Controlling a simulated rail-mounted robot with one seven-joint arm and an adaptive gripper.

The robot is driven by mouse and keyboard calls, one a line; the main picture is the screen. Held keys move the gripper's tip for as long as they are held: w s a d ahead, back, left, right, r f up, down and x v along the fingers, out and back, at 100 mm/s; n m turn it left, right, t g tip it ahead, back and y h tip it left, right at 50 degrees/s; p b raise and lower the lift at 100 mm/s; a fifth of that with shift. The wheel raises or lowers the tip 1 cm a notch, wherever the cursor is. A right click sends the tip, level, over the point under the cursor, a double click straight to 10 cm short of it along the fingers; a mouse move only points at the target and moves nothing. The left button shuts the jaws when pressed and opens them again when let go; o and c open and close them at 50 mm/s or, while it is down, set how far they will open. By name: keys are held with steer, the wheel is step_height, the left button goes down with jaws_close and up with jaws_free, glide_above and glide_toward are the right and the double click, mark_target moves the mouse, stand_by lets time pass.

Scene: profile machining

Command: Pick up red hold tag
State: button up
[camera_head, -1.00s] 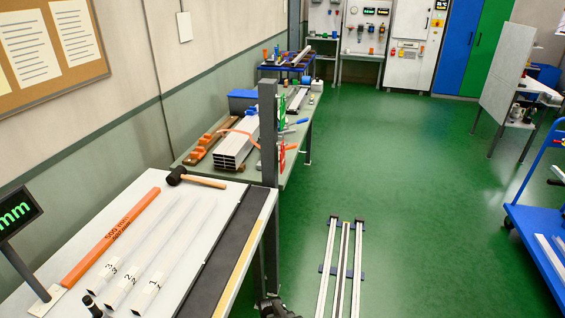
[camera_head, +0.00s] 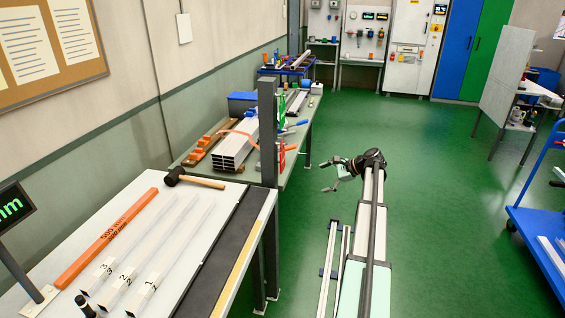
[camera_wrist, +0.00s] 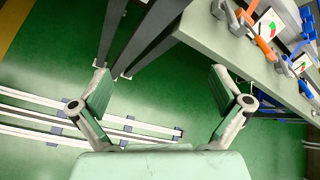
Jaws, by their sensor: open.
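A small red tag (camera_head: 282,155) hangs on the right side of the dark post between the two benches. Green tags (camera_head: 281,108) hang above it on the same post. My gripper (camera_head: 330,176) is over the floor to the right of the post, apart from the red tag and a little lower in the picture. In the wrist view my gripper (camera_wrist: 161,92) is open, with wide-spread fingers and nothing between them but green floor. I cannot make out the red tag for certain in the wrist view.
The dark post (camera_head: 268,140) stands at the bench ends. The near bench (camera_head: 225,205) holds a mallet, an orange bar and clear strips. The far bench (camera_head: 290,150) holds grey profiles and tools. Green floor right of my arm is open, up to a blue cart (camera_head: 540,235).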

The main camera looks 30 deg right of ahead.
steer(key=w+r+m+t+y, duration=0.2)
steer(key=w+r+m+y, duration=0.15)
steer(key=r+m, duration=0.45)
steer(key=n+p, duration=0.2)
steer(key=p, duration=0.1)
glide_toward(283, 159)
steer(key=x, duration=0.4)
steer(key=shift+w+r, duration=0.1)
steer(key=shift+w, duration=0.15)
steer(key=shift+f+p+x, duration=0.1)
steer(key=shift+p+x, duration=0.55)
steer(key=shift+x, duration=0.9)
steer(key=shift+f+p+x, duration=0.15)
steer(key=shift+p+x, duration=0.45)
steer(key=shift+x, duration=0.9)
steer(key=shift+d, duration=0.1)
steer(key=c, duration=1)
